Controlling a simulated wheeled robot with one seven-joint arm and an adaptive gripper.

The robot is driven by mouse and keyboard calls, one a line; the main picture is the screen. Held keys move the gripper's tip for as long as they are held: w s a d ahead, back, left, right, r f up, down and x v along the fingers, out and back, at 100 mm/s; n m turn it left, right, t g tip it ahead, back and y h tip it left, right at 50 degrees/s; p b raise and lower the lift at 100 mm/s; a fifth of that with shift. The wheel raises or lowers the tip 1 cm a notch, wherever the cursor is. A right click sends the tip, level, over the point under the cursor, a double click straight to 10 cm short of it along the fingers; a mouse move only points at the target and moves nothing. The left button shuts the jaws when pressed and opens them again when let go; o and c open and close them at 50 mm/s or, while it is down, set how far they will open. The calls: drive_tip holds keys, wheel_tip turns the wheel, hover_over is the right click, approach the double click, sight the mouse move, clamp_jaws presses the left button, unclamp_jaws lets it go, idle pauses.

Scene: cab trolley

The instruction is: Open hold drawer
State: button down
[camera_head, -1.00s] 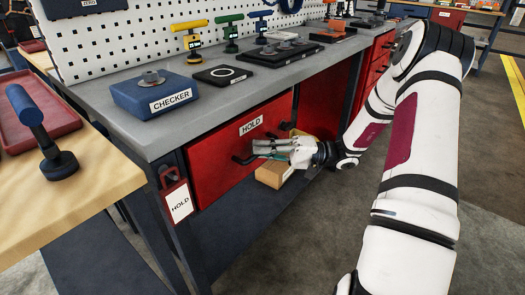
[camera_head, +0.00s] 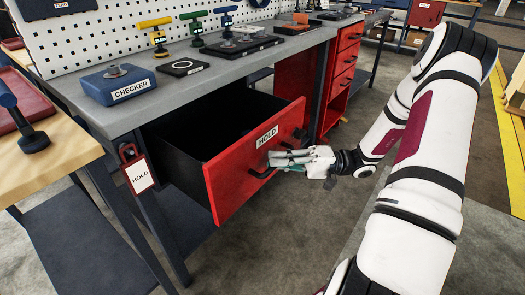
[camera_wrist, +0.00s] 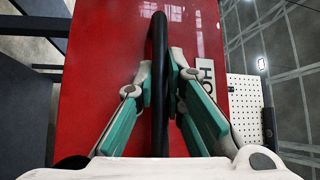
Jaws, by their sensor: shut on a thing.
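The red hold drawer (camera_head: 235,172) is pulled well out from under the grey workbench in the head view. Its front carries a white HOLD label (camera_head: 267,136), and its dark inside (camera_head: 205,138) shows and looks empty where visible. My gripper (camera_head: 285,160) is at the black bar handle (camera_head: 262,175) on the drawer front. In the wrist view my gripper (camera_wrist: 160,85) has its two teal-padded fingers on either side of the handle (camera_wrist: 158,45), shut on it. The red drawer front (camera_wrist: 100,90) fills much of that view, with its label (camera_wrist: 205,85) partly hidden by a finger.
A blue CHECKER box (camera_head: 117,88) and a dark ring plate (camera_head: 183,67) stand on the workbench (camera_head: 200,85). A red HOLD tag (camera_head: 138,168) hangs at the bench's front leg. A wooden table (camera_head: 60,145) stands at the left. Floor in front of the drawer is clear.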

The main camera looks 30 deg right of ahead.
drive_tip(key=s+d, duration=0.2)
drive_tip(key=s, duration=0.4)
drive_tip(key=shift+p, duration=0.4)
drive_tip(key=shift+d+f, duration=0.1)
drive_tip(key=c, duration=1.7)
unclamp_jaws()
drive_tip(key=shift+o, duration=0.2)
drive_tip(key=v, duration=1.2)
